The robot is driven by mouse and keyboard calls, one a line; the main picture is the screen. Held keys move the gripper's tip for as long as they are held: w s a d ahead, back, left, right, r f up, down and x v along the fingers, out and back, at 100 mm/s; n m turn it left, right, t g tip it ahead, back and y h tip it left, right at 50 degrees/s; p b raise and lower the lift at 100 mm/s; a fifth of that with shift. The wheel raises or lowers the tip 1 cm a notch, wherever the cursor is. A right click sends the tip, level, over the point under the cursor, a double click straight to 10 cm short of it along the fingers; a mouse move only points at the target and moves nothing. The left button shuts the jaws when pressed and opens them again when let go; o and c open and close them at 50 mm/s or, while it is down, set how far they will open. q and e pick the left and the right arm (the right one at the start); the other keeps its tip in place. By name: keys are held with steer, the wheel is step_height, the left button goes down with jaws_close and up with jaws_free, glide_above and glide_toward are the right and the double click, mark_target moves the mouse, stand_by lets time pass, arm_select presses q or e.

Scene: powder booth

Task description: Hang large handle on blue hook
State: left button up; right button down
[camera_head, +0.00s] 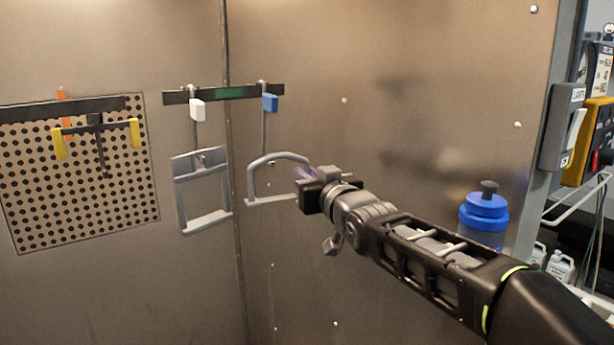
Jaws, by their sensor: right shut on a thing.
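The blue hook (270,103) is a blue tag on a dark rail, with a thin rod running down from it. A grey D-shaped handle (279,156), which I take for the large handle, has an arched top and a flat lower bar. My right gripper (306,180) is shut on the right side of this handle and holds it upright below the blue tag. The handle's arch overlaps the lower end of the rod in the picture. I cannot tell whether they touch or the rod's end holds the handle. My left gripper is out of view.
A second grey handle (207,221) hangs under the white hook tag (197,110), just to the left. A perforated panel (80,200) with a yellow-ended T-bar (97,127) is at far left. A blue-capped bottle (485,215) stands behind my right arm.

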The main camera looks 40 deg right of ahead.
steer(key=shift+w, duration=0.15)
steer(key=shift+a+b+x, duration=0.25)
steer(key=shift+b+x, duration=0.05)
steer(key=shift+x, duration=0.75)
steer(key=shift+a+b+x, duration=0.25)
steer(key=shift+b+x, duration=0.05)
steer(key=shift+x, duration=0.8)
steer(key=shift+w, duration=0.1)
steer(key=shift+f+b, duration=0.55)
steer(key=shift+b, duration=0.25)
steer(key=c, duration=1.4)
jaws_free()
steer(key=shift+o, duration=0.2)
steer(key=shift+f, duration=0.1)
